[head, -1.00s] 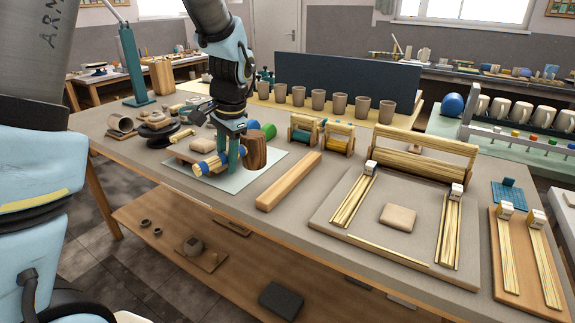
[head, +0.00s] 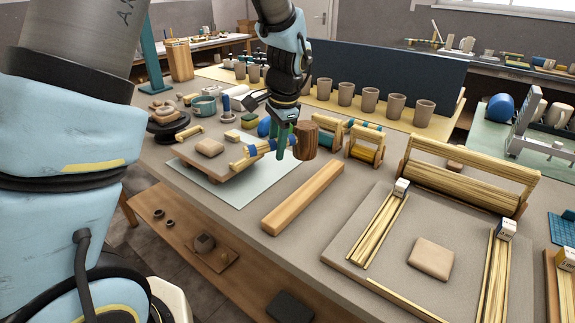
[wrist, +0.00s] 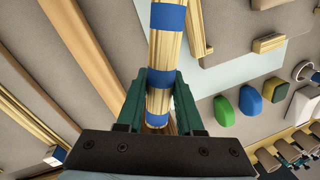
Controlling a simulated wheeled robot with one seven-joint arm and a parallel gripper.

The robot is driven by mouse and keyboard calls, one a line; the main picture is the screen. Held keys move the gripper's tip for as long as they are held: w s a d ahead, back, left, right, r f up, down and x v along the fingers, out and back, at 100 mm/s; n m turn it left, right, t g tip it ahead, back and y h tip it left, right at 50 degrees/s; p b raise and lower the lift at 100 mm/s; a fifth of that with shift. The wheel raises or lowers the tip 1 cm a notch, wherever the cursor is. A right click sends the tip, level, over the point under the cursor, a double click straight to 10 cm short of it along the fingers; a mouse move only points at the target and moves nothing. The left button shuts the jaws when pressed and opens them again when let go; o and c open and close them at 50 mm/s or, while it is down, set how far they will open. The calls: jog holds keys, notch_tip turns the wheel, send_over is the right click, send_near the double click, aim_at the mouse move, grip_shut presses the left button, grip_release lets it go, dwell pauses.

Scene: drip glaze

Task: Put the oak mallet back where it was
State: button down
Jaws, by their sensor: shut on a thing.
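The oak mallet has a dark brown barrel-shaped head (head: 307,140) and a pale handle (head: 248,153) with blue bands. My gripper (head: 283,147) is shut on the handle close to the head. The mallet lies roughly level, handle to the left, near the far right part of a pale sheet (head: 238,190) on the table. Its exact height above the sheet is hard to tell. In the wrist view the banded handle (wrist: 165,50) passes between my green fingers (wrist: 160,95), and the head is mostly hidden behind the gripper body.
A board (head: 205,168) with a clay lump is left of the handle. A wooden bar (head: 303,197) lies in front. Rollers on stands (head: 365,150) are just right of the mallet head. Several cups (head: 345,93) stand behind. Bare table shows around the bar.

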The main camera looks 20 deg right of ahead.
jog(key=shift+f+p, duration=0.65)
jog(key=shift+f, duration=2.55)
jog(key=shift+f, duration=0.2)
jog(key=c, duration=0.5)
grip_release()
jog(key=shift+c, duration=0.2)
